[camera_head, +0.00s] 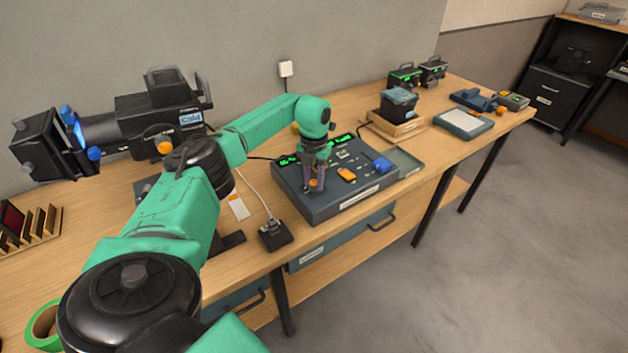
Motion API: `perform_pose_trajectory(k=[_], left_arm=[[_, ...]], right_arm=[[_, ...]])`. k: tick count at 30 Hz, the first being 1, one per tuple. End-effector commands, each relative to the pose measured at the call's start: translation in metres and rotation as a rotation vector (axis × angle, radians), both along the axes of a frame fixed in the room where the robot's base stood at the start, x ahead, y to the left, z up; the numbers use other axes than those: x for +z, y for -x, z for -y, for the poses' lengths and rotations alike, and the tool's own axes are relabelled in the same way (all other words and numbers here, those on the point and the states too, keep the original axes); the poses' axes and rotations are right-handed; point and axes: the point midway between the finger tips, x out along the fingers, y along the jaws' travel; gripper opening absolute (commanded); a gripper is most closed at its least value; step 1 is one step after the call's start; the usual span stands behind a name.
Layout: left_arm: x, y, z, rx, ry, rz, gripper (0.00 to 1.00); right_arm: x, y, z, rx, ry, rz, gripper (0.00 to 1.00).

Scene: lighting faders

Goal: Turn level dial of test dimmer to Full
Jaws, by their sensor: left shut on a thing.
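A dark blue-grey lighting console (322,209) with green lit displays stands on the wooden bench. My left gripper (315,185) points down over the console's left part, shut on a small orange control. The gripper fingers and wrist hide most of that control and the panel around it. An orange cap (346,174) and a blue cap (382,165) show on the panel to the right. A small black box with a plug and cable (274,234) sits at the bench's front edge, left of the console. I cannot read which unit is the test dimmer. My right gripper is not in view.
A large black spotlight (135,125) stands at the back left. Battery-like boxes (404,76), a wooden tray (393,130) and a flat grey device (464,122) are on the right of the bench (448,150). Green tape (42,325) lies at the left front.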

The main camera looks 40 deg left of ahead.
Motion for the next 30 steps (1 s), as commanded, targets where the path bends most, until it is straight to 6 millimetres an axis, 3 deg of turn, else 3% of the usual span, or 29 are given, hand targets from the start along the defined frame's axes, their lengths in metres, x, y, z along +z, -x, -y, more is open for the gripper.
perform_pose_trajectory(k=[30], left_arm=[[0.0003,-0.0002,-0.0006,-0.957,-0.001,0.002,0.0]], right_arm=[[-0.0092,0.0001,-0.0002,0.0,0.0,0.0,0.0]])
